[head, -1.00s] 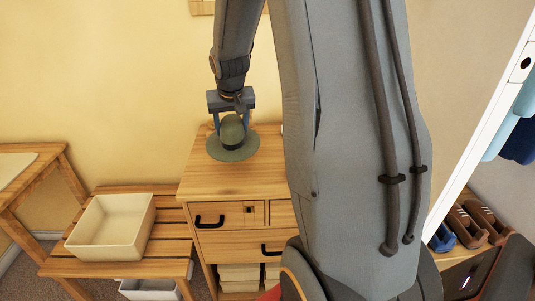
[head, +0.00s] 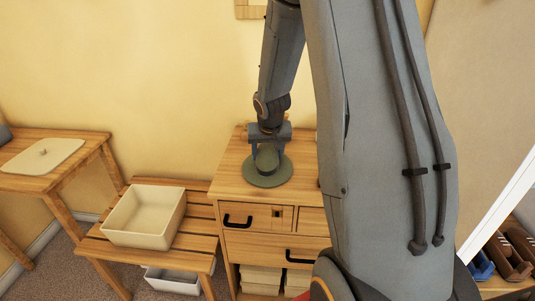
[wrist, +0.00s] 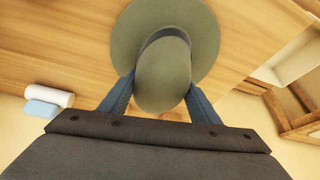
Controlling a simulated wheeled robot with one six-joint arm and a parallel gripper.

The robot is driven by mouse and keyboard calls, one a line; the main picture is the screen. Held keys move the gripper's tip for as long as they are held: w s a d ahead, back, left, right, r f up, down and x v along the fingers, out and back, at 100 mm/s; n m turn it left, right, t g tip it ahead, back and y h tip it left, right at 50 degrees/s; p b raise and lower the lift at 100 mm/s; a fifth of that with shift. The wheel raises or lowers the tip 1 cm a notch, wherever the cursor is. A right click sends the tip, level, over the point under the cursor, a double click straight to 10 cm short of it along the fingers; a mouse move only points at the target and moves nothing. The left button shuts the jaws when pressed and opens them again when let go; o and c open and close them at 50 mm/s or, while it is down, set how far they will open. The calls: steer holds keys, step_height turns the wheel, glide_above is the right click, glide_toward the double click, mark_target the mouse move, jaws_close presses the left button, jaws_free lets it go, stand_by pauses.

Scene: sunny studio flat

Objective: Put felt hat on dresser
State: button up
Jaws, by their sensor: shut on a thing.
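The green felt hat (head: 267,172) with a dark band is at the top of the wooden dresser (head: 237,184), near its left front part. My gripper (head: 268,150) comes down from above and is shut on the hat's crown. In the wrist view the hat (wrist: 164,72) sits between the two blue fingers (wrist: 162,95), with its brim over the wood. The brim looks level and at or very near the dresser top; I cannot tell whether it touches. My arm hides the right part of the dresser.
A slatted wooden bench (head: 195,234) with a cream bin (head: 146,217) stands left of the dresser. A small table (head: 40,183) is farther left. In the wrist view, white and blue rolled items (wrist: 48,99) lie at left. Brown shoes (head: 508,256) are at lower right.

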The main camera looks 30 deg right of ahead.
steer(key=shift+f, duration=0.15)
steer(key=o, duration=1.1)
steer(key=shift+r, duration=0.2)
steer(key=shift+s+r, duration=0.1)
steer(key=shift+r, duration=0.3)
steer(key=v, duration=1)
steer(key=shift+s+a+r+b, duration=0.1)
steer(key=shift+s+r+b, duration=0.15)
steer(key=shift+b, duration=0.15)
steer(key=s+a+f+n+g+y, duration=0.1)
steer(key=s+a+f+n, duration=0.1)
steer(key=s+a, duration=0.5)
steer(key=s+a+f+n+g, duration=0.2)
steer(key=s+a+f, duration=0.2)
steer(key=s+a, duration=0.4)
steer(key=s, duration=0.3)
steer(key=shift+s+a+y, duration=0.2)
steer(key=shift+a+y, duration=0.05)
steer(key=shift+y, duration=0.15)
